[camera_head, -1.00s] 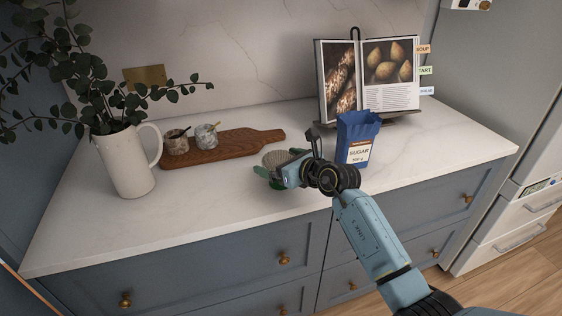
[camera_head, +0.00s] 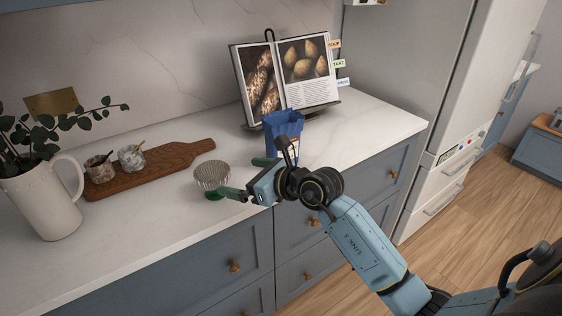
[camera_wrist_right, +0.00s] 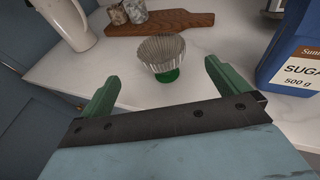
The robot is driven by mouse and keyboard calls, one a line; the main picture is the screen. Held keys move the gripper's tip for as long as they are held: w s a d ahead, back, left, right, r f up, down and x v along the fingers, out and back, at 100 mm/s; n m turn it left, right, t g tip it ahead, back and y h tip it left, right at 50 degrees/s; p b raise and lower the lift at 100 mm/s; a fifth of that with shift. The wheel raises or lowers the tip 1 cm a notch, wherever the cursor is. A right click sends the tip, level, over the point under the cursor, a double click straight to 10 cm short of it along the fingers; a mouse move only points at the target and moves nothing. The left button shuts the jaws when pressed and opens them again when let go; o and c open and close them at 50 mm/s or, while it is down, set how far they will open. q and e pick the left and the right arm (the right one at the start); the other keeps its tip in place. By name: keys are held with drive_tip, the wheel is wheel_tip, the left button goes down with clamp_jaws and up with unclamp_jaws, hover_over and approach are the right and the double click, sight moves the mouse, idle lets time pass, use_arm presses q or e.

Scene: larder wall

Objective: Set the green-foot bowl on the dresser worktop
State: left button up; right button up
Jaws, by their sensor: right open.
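The green-foot bowl (camera_head: 211,175), a ribbed grey bowl on a green foot, stands upright on the pale marble dresser worktop (camera_head: 350,140). It also shows in the right wrist view (camera_wrist_right: 161,52), ahead of the fingers and apart from them. My right gripper (camera_head: 248,178) is open and empty beside the bowl, on its right; its green fingers show in the right wrist view (camera_wrist_right: 160,90) with bare worktop between them. My left gripper is not in view.
A blue sugar bag (camera_head: 283,130) stands close behind my right gripper. A cookbook on a stand (camera_head: 290,78) is at the back. A wooden board (camera_head: 165,165) with two small pots and a white jug (camera_head: 45,200) are to the left. Worktop in front of the board is clear.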

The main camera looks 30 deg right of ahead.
drive_tip(key=s+a+m+t+y, duration=0.4)
drive_tip(key=a+m, duration=0.3)
drive_tip(key=m, duration=0.4)
drive_tip(key=s+d+f+m+g+h, duration=0.2)
drive_tip(key=s+f+m+h, duration=0.15)
drive_tip(key=f+m, duration=0.6)
drive_tip(key=s+d+f+m+g+h, duration=0.2)
drive_tip(key=s+d+f+m, duration=0.15)
drive_tip(key=f, duration=1.15)
drive_tip(key=s+d+f+m+g+h, duration=0.2)
drive_tip(key=s+f+m+h, duration=0.15)
drive_tip(key=f+m, duration=0.6)
drive_tip(key=s+f+m+g, duration=0.1)
drive_tip(key=s+f+g, duration=0.2)
drive_tip(key=s+f, duration=0.4)
drive_tip(key=s+d+f+m+g, duration=0.1)
drive_tip(key=s+f, duration=0.6)
drive_tip(key=s, duration=0.9)
drive_tip(key=s+f+m+g+h, duration=0.1)
drive_tip(key=s+f+m+g, duration=0.2)
drive_tip(key=s, duration=0.9)
wheel_tip(320, 180, down, 5)
drive_tip(key=g, duration=0.3)
drive_tip(key=shift+d, duration=0.3)
